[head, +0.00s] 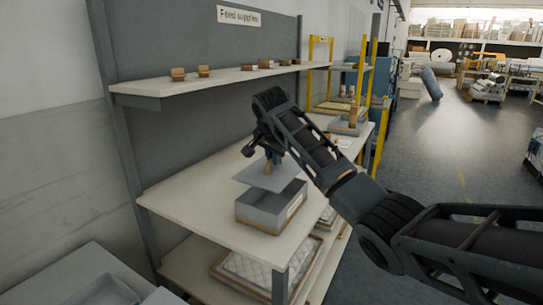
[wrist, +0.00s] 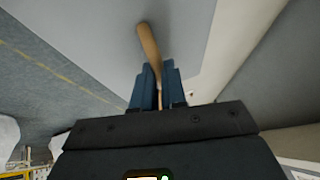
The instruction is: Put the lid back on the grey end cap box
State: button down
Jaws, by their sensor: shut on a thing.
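The grey end cap box (head: 257,217) stands on the bench, with a pale label on its right-hand side and a brownish lower edge. Its top is at least partly uncovered. The flat grey lid (head: 262,177) is above the box and covers the far left part of its opening in the head view. My gripper (head: 273,158) is above the lid, shut on the lid's wooden handle. In the wrist view, the blue fingers (wrist: 158,88) close around the tan handle (wrist: 150,43), which stands against the grey lid surface (wrist: 95,28). Any contact between lid and box rim is unclear.
The white bench top (head: 190,203) is clear to the left of the box. A shelf (head: 215,82) with small brown blocks runs above the bench. Another grey box (head: 345,125) stands farther along. A quilted tray (head: 250,272) lies on the lower shelf.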

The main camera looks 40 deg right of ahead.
aim_at(273, 172)
notch_tip(273, 172, down, 3)
jog(key=b, duration=0.2)
jog(key=shift+f+b, duration=0.15)
jog(key=shift+b, duration=0.15)
jog(key=shift+f, duration=1.1)
jog(key=shift+f+p, duration=0.1)
jog(key=shift+p, duration=0.2)
dwell(0.4)
jog(key=shift+f+p, duration=0.35)
jog(key=shift+f, duration=0.15)
dwell(1.7)
jog(key=c, duration=0.6)
grip_release()
